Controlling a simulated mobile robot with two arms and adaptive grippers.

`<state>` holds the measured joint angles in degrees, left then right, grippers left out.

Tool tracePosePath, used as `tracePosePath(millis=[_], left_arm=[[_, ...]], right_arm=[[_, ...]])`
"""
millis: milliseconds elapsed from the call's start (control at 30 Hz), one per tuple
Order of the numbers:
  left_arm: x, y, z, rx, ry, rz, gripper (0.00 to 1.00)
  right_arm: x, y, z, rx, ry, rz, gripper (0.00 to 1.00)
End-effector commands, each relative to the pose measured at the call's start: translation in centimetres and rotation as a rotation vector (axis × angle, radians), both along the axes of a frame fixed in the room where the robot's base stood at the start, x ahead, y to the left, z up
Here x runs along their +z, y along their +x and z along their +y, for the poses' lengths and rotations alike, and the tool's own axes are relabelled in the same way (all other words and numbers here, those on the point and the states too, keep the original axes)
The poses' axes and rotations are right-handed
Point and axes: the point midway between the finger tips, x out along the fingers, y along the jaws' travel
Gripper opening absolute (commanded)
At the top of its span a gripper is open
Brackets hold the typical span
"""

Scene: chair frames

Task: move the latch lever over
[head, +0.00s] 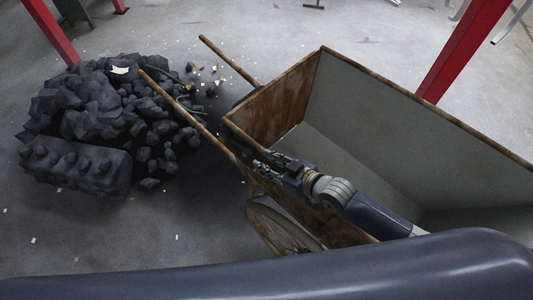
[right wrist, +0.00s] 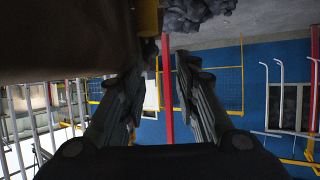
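A rusty tipping cart (head: 360,150) with a grey inside fills the right of the head view. I cannot clearly pick out its latch lever; a rusty bar (head: 245,138) runs along the cart's near left edge towards my right gripper (head: 264,165). That gripper reaches left across the cart's near rim. In the right wrist view its two fingers (right wrist: 155,85) stand apart with nothing seen between them. A yellow part (right wrist: 149,18) shows beyond the left fingertip, beside a brown panel (right wrist: 60,40). Whether the fingers touch the cart is unclear. My left gripper is not in view.
Two long rusty handles (head: 228,60) stick out from the cart to the upper left. A wheel (head: 280,230) sits below the near side. A heap of black lumps (head: 110,110) lies on the left. Red posts (head: 455,50) stand behind. Grey floor is open at lower left.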

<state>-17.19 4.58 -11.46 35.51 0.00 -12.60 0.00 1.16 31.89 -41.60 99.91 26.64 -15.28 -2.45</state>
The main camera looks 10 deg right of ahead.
Motion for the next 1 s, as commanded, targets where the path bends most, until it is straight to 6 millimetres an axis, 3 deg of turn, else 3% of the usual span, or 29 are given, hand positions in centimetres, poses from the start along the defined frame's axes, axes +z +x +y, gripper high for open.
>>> tracePosePath(millis=[233, 667, 800, 1000], left_arm=[[-1.7, 0.0, 0.0, 0.0, 0.0, 0.0, 0.56], [-6.7, 0.2, 0.0, 0.0, 0.001, -0.002, 0.56], [-6.0, -0.5, -0.3, 0.0, -0.003, 0.007, 0.56], [-6.0, 0.2, -0.2, 0.0, -0.002, -0.002, 0.56]], right_arm=[[-1.2, 1.1, 1.2, 0.004, 0.003, -0.001, 0.3], [-4.2, 5.4, 5.1, 0.002, 0.004, -0.001, 0.3], [-3.6, 5.2, 5.0, 0.004, 0.002, 0.003, 0.0], [-3.6, 5.0, 5.3, 0.008, 0.005, 0.005, 0.0]])
